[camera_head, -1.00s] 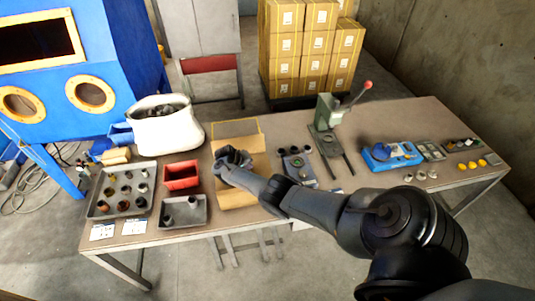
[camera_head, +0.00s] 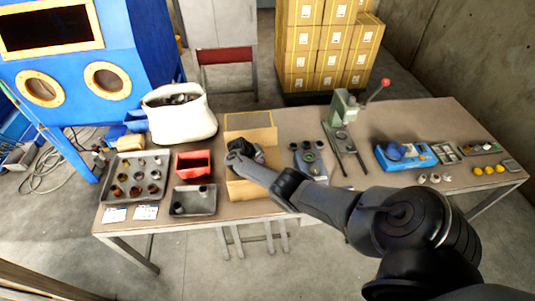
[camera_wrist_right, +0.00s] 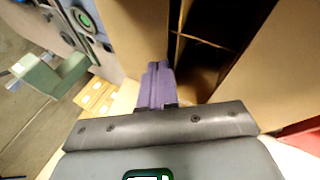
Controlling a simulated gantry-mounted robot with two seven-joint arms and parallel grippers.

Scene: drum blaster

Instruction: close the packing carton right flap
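The brown packing carton stands on the table in the head view, with a far flap (camera_head: 258,135) and a near flap (camera_head: 250,188) spread outward. My right gripper (camera_head: 243,150) is over the carton's middle and hides much of its opening and its right flap. In the right wrist view, its purple-grey fingers (camera_wrist_right: 155,85) are together, pointing down at the carton. A brown carton panel (camera_wrist_right: 135,30) rises beside the fingertips, on the side of the green-ringed fixture. Another large panel (camera_wrist_right: 262,80) is opposite, with the dark interior (camera_wrist_right: 200,60) between. Contact with a panel cannot be told. My left gripper is out of view.
Left of the carton are a red bin (camera_head: 193,163), a grey tray (camera_head: 194,199) and a larger parts tray (camera_head: 118,191). A white sack (camera_head: 180,120) stands behind them. A fixture (camera_head: 309,160) and a green lever press (camera_head: 343,110) stand to the right.

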